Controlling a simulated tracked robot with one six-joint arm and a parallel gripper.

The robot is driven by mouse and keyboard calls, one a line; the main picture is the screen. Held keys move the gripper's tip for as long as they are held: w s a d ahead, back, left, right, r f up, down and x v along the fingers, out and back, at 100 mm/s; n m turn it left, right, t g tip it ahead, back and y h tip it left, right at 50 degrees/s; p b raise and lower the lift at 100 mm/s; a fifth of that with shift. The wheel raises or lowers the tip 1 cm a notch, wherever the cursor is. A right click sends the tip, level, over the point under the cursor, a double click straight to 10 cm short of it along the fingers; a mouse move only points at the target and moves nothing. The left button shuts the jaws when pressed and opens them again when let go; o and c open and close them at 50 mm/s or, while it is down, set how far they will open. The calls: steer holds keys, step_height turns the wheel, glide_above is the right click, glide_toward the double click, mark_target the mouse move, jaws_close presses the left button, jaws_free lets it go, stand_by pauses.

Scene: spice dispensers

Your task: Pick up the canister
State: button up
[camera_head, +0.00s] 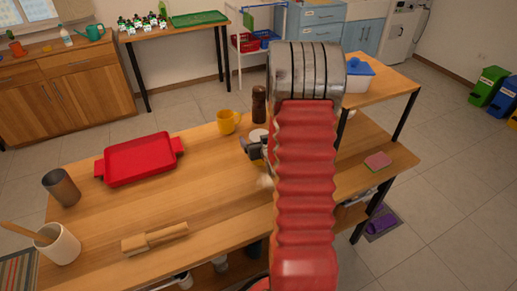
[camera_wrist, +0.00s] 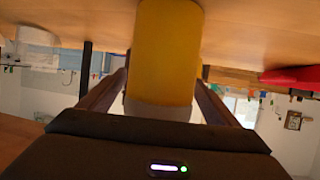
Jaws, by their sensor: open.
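A yellow canister (camera_wrist: 168,50) with a pale band at one end fills the middle of the wrist view, which shows the table upside down. The two fingers of my gripper (camera_wrist: 163,92) are open, one on each side of it; I cannot tell whether they touch it. In the head view my gripper (camera_head: 256,148) is low over the table, partly hidden by my red arm. A pale round top (camera_head: 258,135) shows just beside it, possibly the canister's lid; the rest is hidden.
A yellow mug (camera_head: 228,122) and a dark brown mill (camera_head: 259,104) stand close behind my gripper. A red tray (camera_head: 142,160) lies to the left. A pink sponge (camera_head: 378,160) is at the right.

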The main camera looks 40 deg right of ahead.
steer(key=shift+w+d+f, duration=0.3)
steer(key=shift+w, duration=0.3)
steer(key=shift+c, duration=0.4)
steer(key=c, duration=1.2)
steer(key=shift+o, duration=0.2)
steer(key=shift+r, duration=0.2)
steer(key=shift+r, duration=4.85)
